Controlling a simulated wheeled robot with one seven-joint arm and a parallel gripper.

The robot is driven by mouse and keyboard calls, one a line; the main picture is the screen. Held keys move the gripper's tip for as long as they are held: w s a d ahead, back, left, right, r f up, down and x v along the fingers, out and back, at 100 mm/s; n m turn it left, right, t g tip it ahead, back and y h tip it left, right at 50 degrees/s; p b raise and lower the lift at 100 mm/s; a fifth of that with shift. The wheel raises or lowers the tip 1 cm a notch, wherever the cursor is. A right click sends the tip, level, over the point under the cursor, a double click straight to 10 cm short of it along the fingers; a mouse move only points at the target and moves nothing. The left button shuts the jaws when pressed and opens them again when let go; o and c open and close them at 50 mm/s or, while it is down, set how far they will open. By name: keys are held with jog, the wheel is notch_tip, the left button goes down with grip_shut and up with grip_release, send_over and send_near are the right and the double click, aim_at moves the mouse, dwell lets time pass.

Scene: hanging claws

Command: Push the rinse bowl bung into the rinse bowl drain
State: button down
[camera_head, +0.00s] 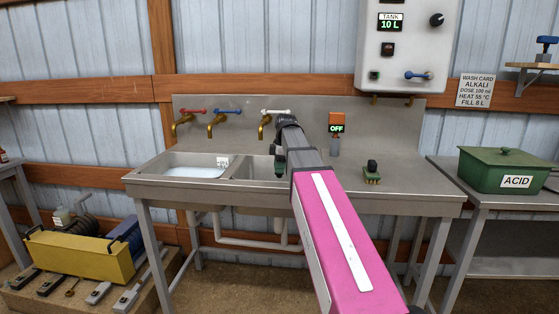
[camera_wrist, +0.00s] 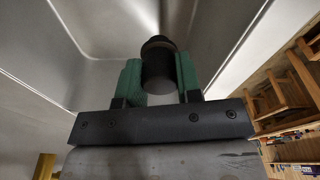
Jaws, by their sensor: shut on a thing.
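The bung (camera_wrist: 158,62) is a black cylinder with a narrower dark top, held between the two green fingers of my gripper (camera_wrist: 159,78) in the wrist view. In the head view my gripper (camera_head: 280,167) is over or inside the right-hand bowl (camera_head: 249,168) of the steel sink unit, and my arm covers much of that bowl. Pale metal bowl walls (camera_wrist: 98,25) surround the bung in the wrist view. No drain hole shows in either view, so I cannot tell whether the bung touches it.
A left bowl (camera_head: 190,171) holds pale liquid and a small label. Brass taps (camera_head: 217,122) with coloured handles stand behind. A green ACID box (camera_head: 505,170) stands on the right-hand table.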

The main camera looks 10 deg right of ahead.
jog(key=shift+s+a+f+n, duration=0.2)
jog(key=shift+s+a+n, duration=0.1)
jog(key=shift+s+a, duration=0.05)
notch_tip(320, 180, down, 12)
dwell(1.3)
jog(key=shift+f, duration=1.2)
dwell(0.9)
jog(key=c, duration=0.7)
grip_release()
